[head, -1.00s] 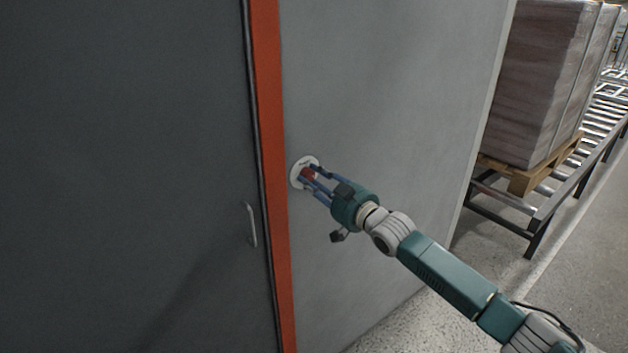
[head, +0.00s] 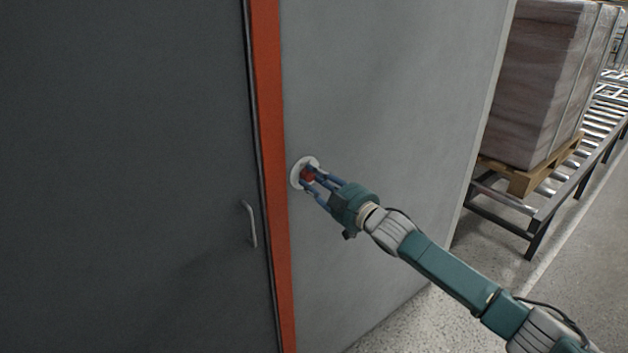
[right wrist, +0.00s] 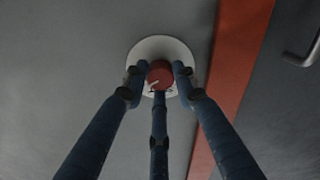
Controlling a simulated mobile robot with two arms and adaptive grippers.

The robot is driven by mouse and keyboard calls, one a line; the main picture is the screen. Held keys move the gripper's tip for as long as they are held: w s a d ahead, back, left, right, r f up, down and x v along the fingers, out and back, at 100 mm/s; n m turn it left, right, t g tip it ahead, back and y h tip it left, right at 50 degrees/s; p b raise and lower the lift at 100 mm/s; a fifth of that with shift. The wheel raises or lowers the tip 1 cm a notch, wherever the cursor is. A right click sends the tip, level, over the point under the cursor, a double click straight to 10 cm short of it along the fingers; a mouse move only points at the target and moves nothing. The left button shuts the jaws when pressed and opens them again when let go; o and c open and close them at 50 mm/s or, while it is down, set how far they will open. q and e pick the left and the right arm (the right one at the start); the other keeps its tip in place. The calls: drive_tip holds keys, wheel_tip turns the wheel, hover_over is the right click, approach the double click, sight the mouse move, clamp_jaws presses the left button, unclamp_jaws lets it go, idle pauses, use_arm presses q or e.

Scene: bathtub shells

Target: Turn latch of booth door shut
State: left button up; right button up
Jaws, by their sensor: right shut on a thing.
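The latch is a red knob (head: 308,174) on a round white plate (head: 296,174), fixed to the grey wall just right of the orange door frame. In the right wrist view the red knob (right wrist: 160,75) carries a pale pointer line, and the white plate (right wrist: 160,46) shows behind it. My right gripper (head: 311,180) is shut on the knob, with its blue fingers around it; the fingers also show in the right wrist view (right wrist: 159,82). The dark grey booth door (head: 120,170) is at the left, flush with its frame as far as I can see. My left gripper is not in view.
A metal handle (head: 250,224) sticks out from the door, left of the orange frame (head: 271,150). Wrapped goods (head: 540,80) on a wooden pallet (head: 530,167) stand on a roller conveyor (head: 560,205) at the right. The floor between wall and conveyor is clear.

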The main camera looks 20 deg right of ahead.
drive_tip(key=n, duration=0.6)
drive_tip(key=shift+f, duration=0.3)
drive_tip(key=n, duration=0.6)
drive_tip(key=shift+d+n+p, duration=0.1)
drive_tip(key=shift+n+p, duration=0.2)
drive_tip(key=shift+p, duration=0.1)
drive_tip(key=shift+r, duration=0.1)
drive_tip(key=o, duration=1.2)
drive_tip(key=shift+d, duration=0.15)
drive_tip(key=shift+c, duration=0.2)
drive_tip(key=shift+r, duration=0.1)
drive_tip(key=v, duration=1.2)
drive_tip(key=shift+w, duration=0.1)
